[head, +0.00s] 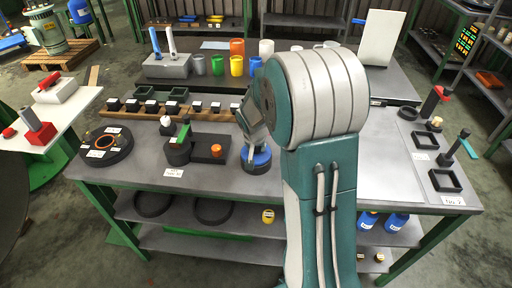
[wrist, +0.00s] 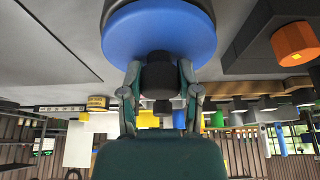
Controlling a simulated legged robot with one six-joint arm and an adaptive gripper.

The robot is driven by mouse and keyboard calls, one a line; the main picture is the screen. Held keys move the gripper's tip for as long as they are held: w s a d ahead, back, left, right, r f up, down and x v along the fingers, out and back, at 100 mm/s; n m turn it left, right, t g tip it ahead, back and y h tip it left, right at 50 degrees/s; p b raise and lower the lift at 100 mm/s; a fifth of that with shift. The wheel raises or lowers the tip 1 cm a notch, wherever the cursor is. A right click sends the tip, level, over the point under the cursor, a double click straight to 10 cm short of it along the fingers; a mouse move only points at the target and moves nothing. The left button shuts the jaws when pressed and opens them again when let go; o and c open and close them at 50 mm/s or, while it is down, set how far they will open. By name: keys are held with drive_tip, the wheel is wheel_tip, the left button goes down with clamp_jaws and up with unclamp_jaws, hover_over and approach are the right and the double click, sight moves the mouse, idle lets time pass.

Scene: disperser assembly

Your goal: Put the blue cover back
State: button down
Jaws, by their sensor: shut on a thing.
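The blue cover (head: 262,157) is at the middle of the table, under the end of my arm. In the wrist view the blue cover (wrist: 158,38) is a wide blue disc with a black knob (wrist: 160,75). My gripper (wrist: 160,80) has one finger on each side of this knob and is shut on it. A dark round body (wrist: 125,8) lies directly against the cover's far side; I cannot tell whether the cover is fully seated on it. In the head view my gripper (head: 251,138) is partly hidden by my arm.
Left of the cover stands a dark fixture with a green bar (head: 205,138) and an orange part (head: 216,150). A round dark plate (head: 107,148) is at the table's left. A wooden rack of dark blocks (head: 150,113) lies behind. Bare table shows at the right (head: 390,175).

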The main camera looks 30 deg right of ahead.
drive_tip(key=shift+f, duration=0.25)
drive_tip(key=shift+c, duration=1.5)
unclamp_jaws()
drive_tip(key=v, duration=1.2)
drive_tip(key=s+a+r+n, duration=0.2)
drive_tip(key=s+a, duration=0.2)
drive_tip(key=s, duration=0.3)
drive_tip(key=s+a+r+n+t+y, duration=0.1)
drive_tip(key=s+a+r+n, duration=0.1)
drive_tip(key=s, duration=0.5)
drive_tip(key=s+a+r+n+t+y, duration=0.1)
drive_tip(key=s+a+r+n, duration=0.1)
drive_tip(key=s+a+r, duration=0.2)
drive_tip(key=s+a, duration=0.2)
drive_tip(key=s, duration=0.2)
drive_tip(key=shift+n, duration=0.4)
